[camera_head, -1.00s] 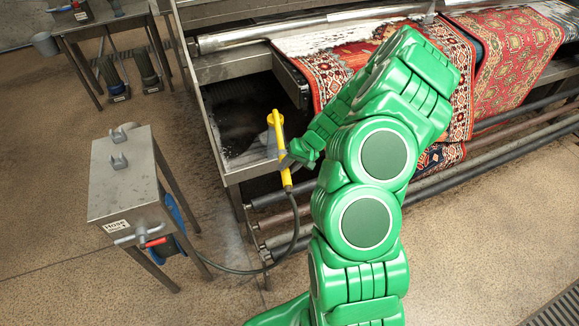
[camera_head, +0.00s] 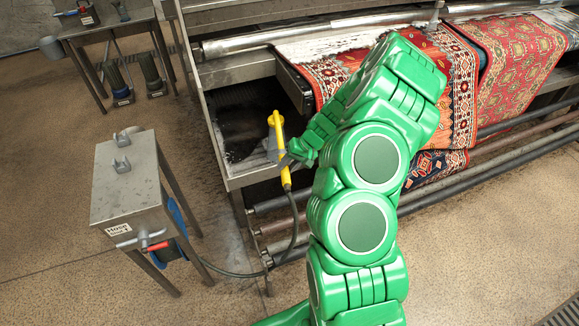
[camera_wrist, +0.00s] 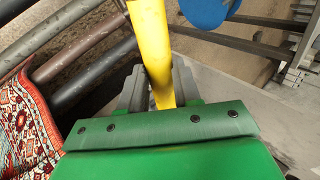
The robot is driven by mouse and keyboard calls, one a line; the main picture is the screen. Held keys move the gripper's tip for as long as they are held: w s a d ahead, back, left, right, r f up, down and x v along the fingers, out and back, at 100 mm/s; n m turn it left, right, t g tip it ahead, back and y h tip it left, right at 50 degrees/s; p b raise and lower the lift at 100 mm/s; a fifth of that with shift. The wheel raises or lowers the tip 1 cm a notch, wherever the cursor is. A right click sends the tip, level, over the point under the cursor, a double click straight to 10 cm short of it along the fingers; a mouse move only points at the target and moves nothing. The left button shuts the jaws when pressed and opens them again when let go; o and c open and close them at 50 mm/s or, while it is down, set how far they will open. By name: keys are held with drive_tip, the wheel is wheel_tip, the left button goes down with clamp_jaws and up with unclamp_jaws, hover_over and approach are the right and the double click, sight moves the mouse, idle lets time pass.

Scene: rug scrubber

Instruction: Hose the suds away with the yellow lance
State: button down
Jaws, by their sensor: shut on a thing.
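My gripper (camera_head: 278,153) is shut on the yellow lance (camera_head: 278,130), which stands nearly upright in it at the left end of the rug machine. The lance also shows between the jaws in the wrist view (camera_wrist: 153,45). A black hose (camera_head: 294,222) hangs from its lower end and runs to the steel hose stand (camera_head: 125,185). White suds (camera_head: 325,47) lie along the upper edge of the red patterned rug (camera_head: 325,80) on the machine. My arm covers part of the rugs. No water shows from the lance.
The steel trough (camera_head: 235,120) of the machine is beside my gripper. Long rollers (camera_head: 500,150) run low along its front. A steel table (camera_head: 105,28) stands at the back left.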

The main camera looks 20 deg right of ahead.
drive_tip(key=shift+w, duration=1.9)
drive_tip(key=w, duration=0.6)
drive_tip(key=shift+w, duration=0.4)
idle(0.4)
drive_tip(key=shift+w, duration=0.2)
idle(1.1)
drive_tip(key=shift+r, duration=0.1)
